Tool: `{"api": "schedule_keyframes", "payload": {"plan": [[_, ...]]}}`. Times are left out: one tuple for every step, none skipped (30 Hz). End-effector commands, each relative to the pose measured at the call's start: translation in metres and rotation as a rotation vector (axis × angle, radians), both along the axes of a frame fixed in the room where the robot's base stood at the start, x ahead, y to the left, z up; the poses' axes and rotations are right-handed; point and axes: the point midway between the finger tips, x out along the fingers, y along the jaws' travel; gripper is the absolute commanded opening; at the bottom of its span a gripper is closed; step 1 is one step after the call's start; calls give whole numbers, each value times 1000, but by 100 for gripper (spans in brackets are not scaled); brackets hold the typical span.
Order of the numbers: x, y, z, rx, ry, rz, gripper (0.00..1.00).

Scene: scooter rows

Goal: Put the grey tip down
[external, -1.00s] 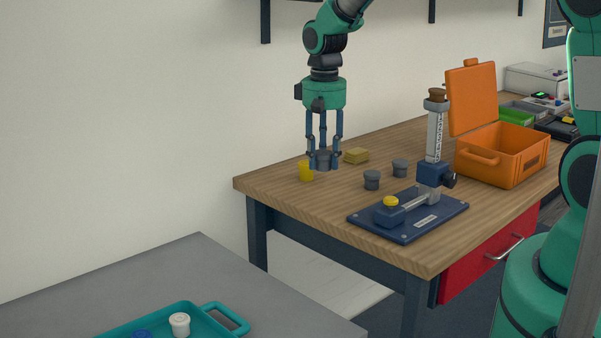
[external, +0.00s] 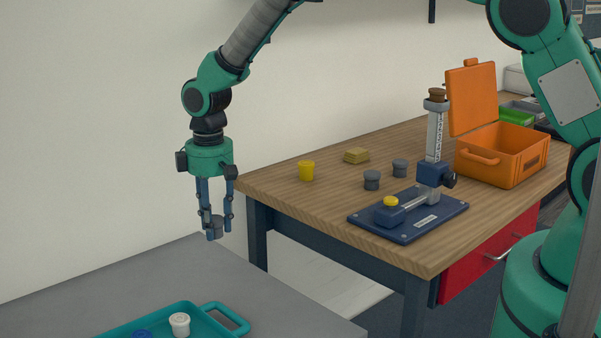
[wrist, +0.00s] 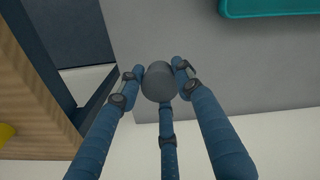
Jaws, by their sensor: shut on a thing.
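My gripper (external: 213,230) is shut on the grey tip (external: 217,225) and holds it in the air above the far part of the grey table. In the wrist view the grey tip (wrist: 158,82) sits between the blue fingers, with the grey table top (wrist: 200,45) below it. Two more grey tips stand on the wooden bench, a nearer one (external: 371,180) and a farther one (external: 400,167). A yellow tip (external: 306,171) stands near the bench's left end.
A teal tray (external: 240,322) with a white piece (external: 180,324) and a blue piece (external: 142,334) lies on the grey table (external: 270,305). The wooden bench (external: 290,205) holds a blue stand (external: 435,222), a yellow block (external: 356,155) and an open orange case (external: 500,158). A gap separates bench and table.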

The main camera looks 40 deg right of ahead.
Motion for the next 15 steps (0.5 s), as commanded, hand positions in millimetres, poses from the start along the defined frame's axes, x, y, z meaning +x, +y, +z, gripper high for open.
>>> {"api": "schedule_keyframes", "payload": {"plan": [[-3, 17, -7, 0, 2, 42, 12], [-4, 27, -10, 0, 2, 70, 12], [-6, 39, -15, 0, 2, 103, 12], [-8, 49, -19, 0, 2, 130, 12], [-9, 58, -22, 0, 1, 155, 12], [-12, 70, -27, 0, 2, 190, 12], [-14, 79, -30, 0, 2, 215, 12], [-16, 87, -34, -1, 3, 240, 12], [-19, 99, -38, 0, 2, 271, 12], [-21, 106, -41, 0, 2, 294, 12], [-23, 114, -45, -1, 3, 315, 12], [-25, 123, -48, 0, 1, 343, 12], [-27, 129, -51, 0, 1, 361, 12], [-29, 135, -54, 0, 1, 377, 12], [-32, 143, -56, 1, 0, 399, 12]]}}
